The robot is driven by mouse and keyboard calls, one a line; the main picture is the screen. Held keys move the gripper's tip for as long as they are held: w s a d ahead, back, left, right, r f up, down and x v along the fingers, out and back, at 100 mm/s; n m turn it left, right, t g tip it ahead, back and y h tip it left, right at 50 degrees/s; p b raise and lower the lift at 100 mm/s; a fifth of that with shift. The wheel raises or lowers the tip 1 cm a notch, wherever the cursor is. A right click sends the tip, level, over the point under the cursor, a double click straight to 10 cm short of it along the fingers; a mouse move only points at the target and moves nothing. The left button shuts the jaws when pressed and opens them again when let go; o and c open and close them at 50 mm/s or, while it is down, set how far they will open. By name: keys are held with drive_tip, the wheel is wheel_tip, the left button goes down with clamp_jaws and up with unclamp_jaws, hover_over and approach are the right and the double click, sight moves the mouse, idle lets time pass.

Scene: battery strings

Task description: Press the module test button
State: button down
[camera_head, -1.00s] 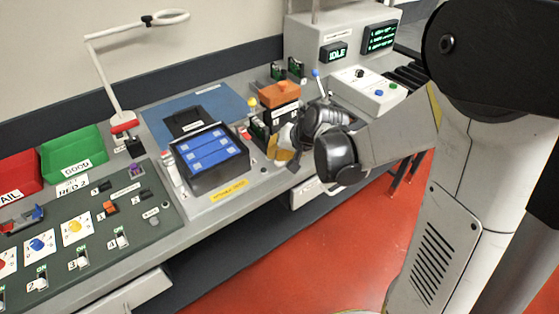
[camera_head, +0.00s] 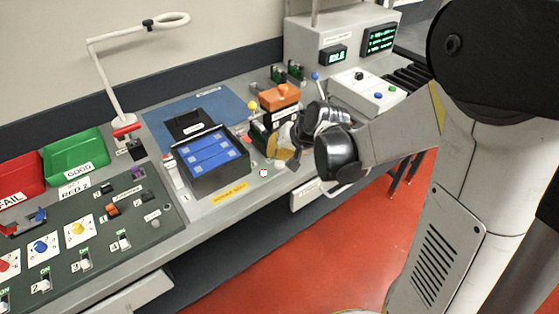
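My gripper (camera_head: 290,150) is over the workbench, just right of the black tray of blue cells (camera_head: 207,157) and in front of the orange-topped unit (camera_head: 280,96). My wrist hides much of it, and its fingers are too small to tell open from shut. A small round white button (camera_head: 264,173) sits on the bench edge left of the gripper, apart from it; I cannot read a label for it. I cannot tell which is the module test button.
A grey tester (camera_head: 345,40) with a small display (camera_head: 333,54) and a larger one (camera_head: 380,38) stands at the back. A switch panel (camera_head: 145,233), green bin (camera_head: 78,151) and red bin (camera_head: 20,176) are at left. A lamp arm (camera_head: 98,75) rises behind.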

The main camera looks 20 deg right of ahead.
sight(276, 162)
wheel_tip(276, 162, up, 5)
drive_tip(key=p, duration=0.4)
idle(0.3)
idle(0.6)
drive_tip(key=s+r+n+h, duration=0.1)
drive_tip(key=s+r, duration=0.3)
drive_tip(key=s, duration=0.6)
drive_tip(key=s+r+n+h, duration=0.2)
drive_tip(key=s+r, duration=0.3)
drive_tip(key=s, duration=0.6)
drive_tip(key=shift+d+n, duration=0.35)
drive_tip(key=shift+n, duration=0.25)
drive_tip(key=shift+r, duration=0.1)
